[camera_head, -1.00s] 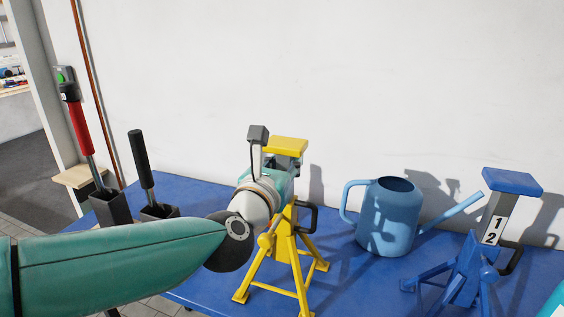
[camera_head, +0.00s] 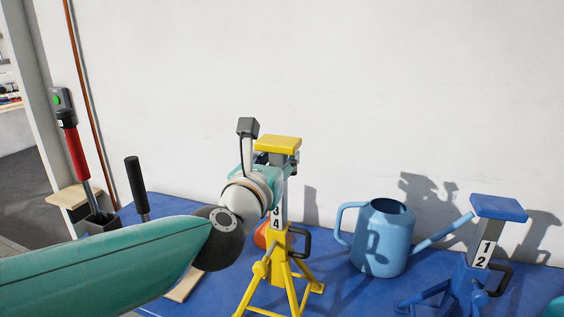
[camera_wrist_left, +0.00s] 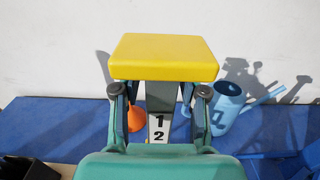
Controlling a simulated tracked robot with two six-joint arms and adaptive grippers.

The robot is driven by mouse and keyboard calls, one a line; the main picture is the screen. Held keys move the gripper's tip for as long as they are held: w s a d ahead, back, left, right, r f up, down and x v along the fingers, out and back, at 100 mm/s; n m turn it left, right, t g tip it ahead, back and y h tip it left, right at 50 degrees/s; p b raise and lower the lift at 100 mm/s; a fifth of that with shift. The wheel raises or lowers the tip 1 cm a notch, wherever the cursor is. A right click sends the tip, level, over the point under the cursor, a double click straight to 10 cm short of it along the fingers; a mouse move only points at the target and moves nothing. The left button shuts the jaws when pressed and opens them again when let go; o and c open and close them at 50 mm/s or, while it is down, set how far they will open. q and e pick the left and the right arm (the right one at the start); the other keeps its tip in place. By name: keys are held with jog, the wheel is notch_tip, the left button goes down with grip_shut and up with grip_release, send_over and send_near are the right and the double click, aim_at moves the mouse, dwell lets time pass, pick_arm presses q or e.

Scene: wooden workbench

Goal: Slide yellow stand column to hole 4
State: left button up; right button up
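The yellow stand (camera_head: 283,270) stands on the blue bench top with its legs spread. Its grey column is raised out of the base, with the numbers 3 and 4 showing just above the yellow collar in the head view. The column's yellow top pad (camera_head: 278,144) also shows large in the left wrist view (camera_wrist_left: 163,57), above the numbers 1 and 2 on the column (camera_wrist_left: 159,128). My left gripper (camera_wrist_left: 160,96) has its fingers on both sides of the column, just under the pad. The exact finger contact is partly hidden.
A blue watering can (camera_head: 383,238) stands right of the yellow stand, and a blue stand (camera_head: 478,260) is farther right. An orange object (camera_head: 261,236) is behind the yellow stand. Dark boxes with handles stand at left. The white wall is close behind.

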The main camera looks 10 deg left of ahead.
pick_arm(q)
jog(key=shift+o, duration=0.3)
jog(key=shift+f, duration=0.1)
jog(key=s+a, duration=0.2)
jog(key=s, duration=0.9)
jog(key=shift+s, duration=0.35)
jog(key=shift+a+f, duration=0.1)
